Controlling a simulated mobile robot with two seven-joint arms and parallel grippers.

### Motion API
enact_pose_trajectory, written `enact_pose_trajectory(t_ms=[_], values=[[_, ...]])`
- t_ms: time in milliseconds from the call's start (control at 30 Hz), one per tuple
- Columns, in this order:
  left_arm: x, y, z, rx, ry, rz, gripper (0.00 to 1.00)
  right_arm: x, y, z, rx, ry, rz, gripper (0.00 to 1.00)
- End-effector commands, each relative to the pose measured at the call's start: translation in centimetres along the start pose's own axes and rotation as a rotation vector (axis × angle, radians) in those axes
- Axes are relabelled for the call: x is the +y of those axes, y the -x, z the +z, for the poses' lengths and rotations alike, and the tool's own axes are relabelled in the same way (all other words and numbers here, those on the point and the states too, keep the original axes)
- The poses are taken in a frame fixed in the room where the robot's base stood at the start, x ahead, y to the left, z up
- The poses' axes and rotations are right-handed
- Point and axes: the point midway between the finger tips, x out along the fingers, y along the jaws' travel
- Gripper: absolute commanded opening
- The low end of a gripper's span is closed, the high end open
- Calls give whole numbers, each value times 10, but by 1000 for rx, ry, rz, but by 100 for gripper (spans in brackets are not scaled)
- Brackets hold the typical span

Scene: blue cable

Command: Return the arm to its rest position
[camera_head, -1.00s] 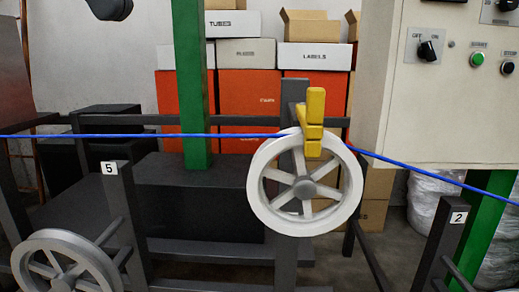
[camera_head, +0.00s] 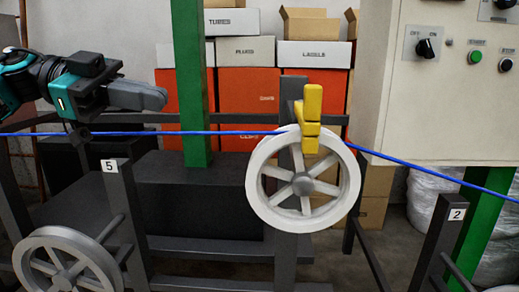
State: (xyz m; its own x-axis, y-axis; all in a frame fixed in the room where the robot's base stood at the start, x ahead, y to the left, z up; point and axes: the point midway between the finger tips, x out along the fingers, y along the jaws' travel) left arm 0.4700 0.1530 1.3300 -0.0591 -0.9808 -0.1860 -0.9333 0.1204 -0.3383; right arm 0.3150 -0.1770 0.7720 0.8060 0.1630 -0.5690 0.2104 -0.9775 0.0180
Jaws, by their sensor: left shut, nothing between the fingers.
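My left gripper (camera_head: 150,97) is in the upper left of the head view, its arm coming in from the left edge. Its dark fingers are shut and empty, pointing right. It appears just above the blue cable (camera_head: 215,133) in the picture; I cannot tell the gap in depth. The cable runs from the left edge to the top of the white spoked wheel (camera_head: 256,196), then slopes down to the right edge. A yellow clip-like piece (camera_head: 312,105) stands at the top of the wheel, by the cable. My right gripper is not in view.
A green post (camera_head: 190,80) stands right of my left gripper. Behind are stacked boxes (camera_head: 247,95). A control panel (camera_head: 440,110) is at upper right. A grey wheel (camera_head: 66,275) and a post marked 5 (camera_head: 122,210) are lower left; a post marked 2 (camera_head: 440,240) is lower right.

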Motion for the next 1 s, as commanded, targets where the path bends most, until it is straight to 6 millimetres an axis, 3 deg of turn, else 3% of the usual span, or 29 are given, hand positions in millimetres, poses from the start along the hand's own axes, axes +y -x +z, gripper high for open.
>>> enact_pose_trajectory(t_ms=[33, 300, 567, 767, 1000], values=[[-1, -6, 18, 45, 1, -33, 0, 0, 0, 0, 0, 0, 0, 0], [-8, -19, 96, 193, -41, -304, 0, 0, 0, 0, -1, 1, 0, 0], [6, -13, 188, 156, -27, -612, 0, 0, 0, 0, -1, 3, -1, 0], [38, 0, 266, 0, 11, -822, 0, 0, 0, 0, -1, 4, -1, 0], [109, 25, 359, -312, 83, -982, 0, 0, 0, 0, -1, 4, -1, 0]])
